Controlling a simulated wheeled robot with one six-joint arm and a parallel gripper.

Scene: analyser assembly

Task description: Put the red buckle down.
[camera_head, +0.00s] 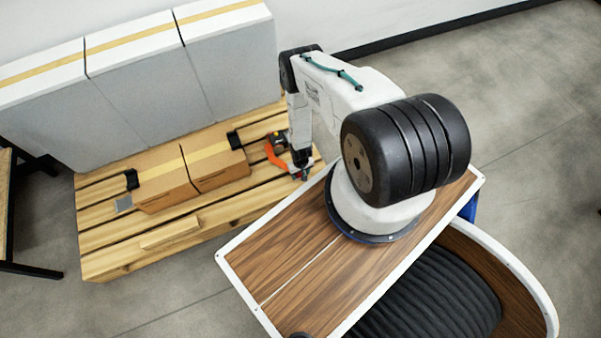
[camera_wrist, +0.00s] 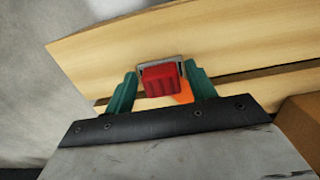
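The red buckle (camera_wrist: 162,80) shows in the wrist view, with a grey metal frame around its top and sides. It sits between the two green fingertips of my gripper (camera_wrist: 163,86), which meet its sides, so my gripper is shut on it. A bit of orange (camera_wrist: 184,92) shows just behind the buckle. In the head view my gripper (camera_head: 302,170) is low over the right end of the wooden pallet (camera_head: 215,217), beside an orange piece (camera_head: 276,156). I cannot make out the buckle in the head view.
Two brown cartons (camera_head: 163,181) with yellow tape lie on the pallet. Tall grey boxes (camera_head: 232,70) stand along its back. The pallet's front slats are mostly bare, with a loose wood piece (camera_head: 170,233).

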